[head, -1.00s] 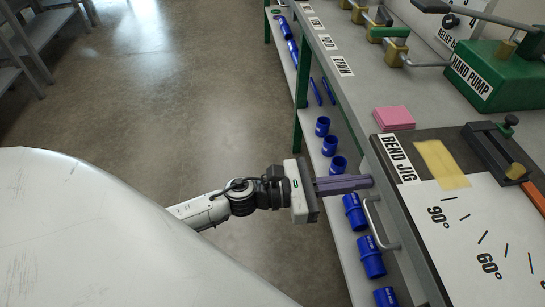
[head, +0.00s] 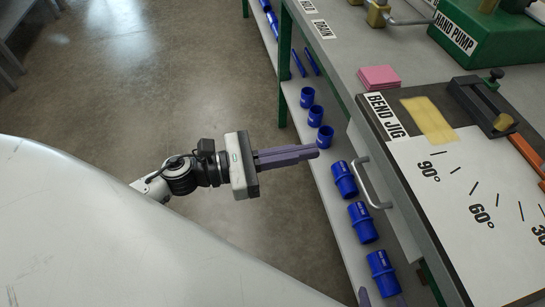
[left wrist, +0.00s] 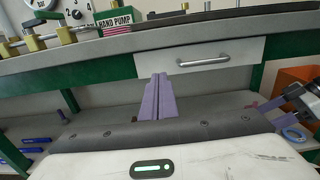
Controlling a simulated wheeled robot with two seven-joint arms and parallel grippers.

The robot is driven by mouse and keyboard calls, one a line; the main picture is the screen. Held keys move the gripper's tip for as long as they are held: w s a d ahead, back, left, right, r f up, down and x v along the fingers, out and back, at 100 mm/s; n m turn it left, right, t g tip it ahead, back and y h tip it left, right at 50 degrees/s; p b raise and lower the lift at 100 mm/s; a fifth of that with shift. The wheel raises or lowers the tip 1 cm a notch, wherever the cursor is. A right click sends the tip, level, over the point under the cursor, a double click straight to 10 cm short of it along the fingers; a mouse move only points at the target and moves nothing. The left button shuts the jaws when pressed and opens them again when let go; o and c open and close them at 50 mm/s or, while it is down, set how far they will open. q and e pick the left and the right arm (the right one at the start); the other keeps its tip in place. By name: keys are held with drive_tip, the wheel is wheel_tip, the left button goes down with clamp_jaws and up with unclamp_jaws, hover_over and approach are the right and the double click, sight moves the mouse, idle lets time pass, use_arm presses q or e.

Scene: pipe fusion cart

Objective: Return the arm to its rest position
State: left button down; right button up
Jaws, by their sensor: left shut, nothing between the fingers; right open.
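My left gripper (head: 316,150) has its purple fingers pressed together with nothing between them. It reaches out level from the left, in the air beside the cart, left of the drawer handle (head: 371,184) and apart from it. In the left wrist view the shut fingers (left wrist: 158,80) point toward the cart, with the drawer (left wrist: 200,62) closed beyond them. Part of my right gripper (left wrist: 268,106) shows at the right edge of that view, with its purple fingers apart.
The cart's lower shelf (head: 322,178) holds several blue pipe fittings (head: 362,222). On top are the bend jig board (head: 440,170), a pink pad (head: 379,77) and the green hand pump (head: 470,35). The floor (head: 190,90) left of the cart is clear.

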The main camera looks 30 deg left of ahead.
use_arm(q)
drive_tip(key=v, duration=0.5)
use_arm(e)
drive_tip(key=shift+s+f, duration=0.2)
drive_tip(key=shift+f, duration=0.2)
use_arm(q)
drive_tip(key=w+a+f+n+t+y+p, duration=0.1)
drive_tip(key=a+f+n+t+y, duration=0.2)
drive_tip(key=n, duration=0.9)
drive_tip(key=a+f+n+t+y+p, duration=0.1)
drive_tip(key=f+n+y, duration=0.35)
drive_tip(key=n, duration=0.75)
drive_tip(key=s+d+f+n+g+y+p, duration=0.1)
drive_tip(key=s+d+f+n+g, duration=0.1)
drive_tip(key=s+f+n, duration=0.3)
drive_tip(key=s+d+f+n+g+y+p, duration=0.1)
drive_tip(key=s+f+n+g, duration=0.4)
drive_tip(key=n, duration=0.9)
wheel_tip(320, 180, down, 2)
drive_tip(key=s+d+y, duration=0.1)
drive_tip(key=d, duration=0.1)
drive_tip(key=shift+s+d+f+n, duration=0.15)
drive_tip(key=shift+d+f+n, duration=0.1)
drive_tip(key=shift+d+n, duration=0.05)
use_arm(e)
drive_tip(key=r, duration=0.3)
drive_tip(key=shift+d, duration=0.35)
